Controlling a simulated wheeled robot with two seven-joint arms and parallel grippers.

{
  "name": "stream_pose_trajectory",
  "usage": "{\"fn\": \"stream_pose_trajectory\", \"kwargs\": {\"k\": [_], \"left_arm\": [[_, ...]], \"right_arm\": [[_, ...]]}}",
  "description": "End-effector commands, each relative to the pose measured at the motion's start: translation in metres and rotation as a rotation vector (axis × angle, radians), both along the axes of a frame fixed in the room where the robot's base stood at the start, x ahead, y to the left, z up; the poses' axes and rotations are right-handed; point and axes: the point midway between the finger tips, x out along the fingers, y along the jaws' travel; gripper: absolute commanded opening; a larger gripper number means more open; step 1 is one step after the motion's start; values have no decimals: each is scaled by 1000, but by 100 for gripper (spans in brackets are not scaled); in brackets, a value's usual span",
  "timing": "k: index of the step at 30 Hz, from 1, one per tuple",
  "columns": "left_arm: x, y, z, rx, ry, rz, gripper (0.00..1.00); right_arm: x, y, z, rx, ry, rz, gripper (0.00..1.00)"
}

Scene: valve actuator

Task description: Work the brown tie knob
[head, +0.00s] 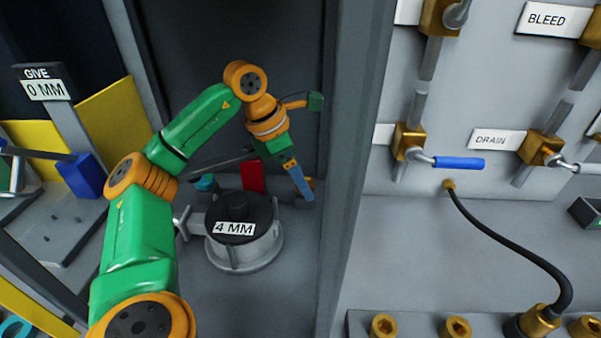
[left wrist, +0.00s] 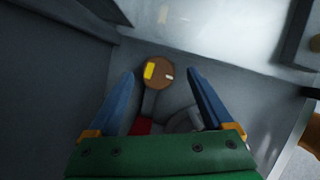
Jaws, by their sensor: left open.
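The brown tie knob (left wrist: 157,72) is a round brown cap with a yellow patch and a small pale mark, on a grey stem, in the left wrist view. It shows between and slightly beyond the two blue fingertips of my left gripper (left wrist: 160,76), which is open. In the head view my left gripper (head: 304,190) points down beside the post at the back of the bay. Only a small brown bit of the knob (head: 311,183) shows there, mostly hidden behind the fingers. I cannot tell if a finger touches it. My right gripper is not in view.
A round grey housing with a black top and a "4 MM" label (head: 234,229) stands below the left gripper. A red block (head: 252,177) is behind it. A grey post (head: 355,150) separates the bay from the valve panel with a blue DRAIN handle (head: 459,163).

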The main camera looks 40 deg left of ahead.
Motion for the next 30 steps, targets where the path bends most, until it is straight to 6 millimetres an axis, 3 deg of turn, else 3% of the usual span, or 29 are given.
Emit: {"fn": "stream_pose_trajectory", "kwargs": {"k": [8, 18, 30], "left_arm": [[2, -1, -4, 0, -1, 0, 85], [2, -1, -4, -1, -1, 0, 0], [2, 0, -1, -1, 3, -104, 0]], "right_arm": [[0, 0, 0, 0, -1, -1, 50], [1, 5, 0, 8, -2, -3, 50], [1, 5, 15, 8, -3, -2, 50]]}}
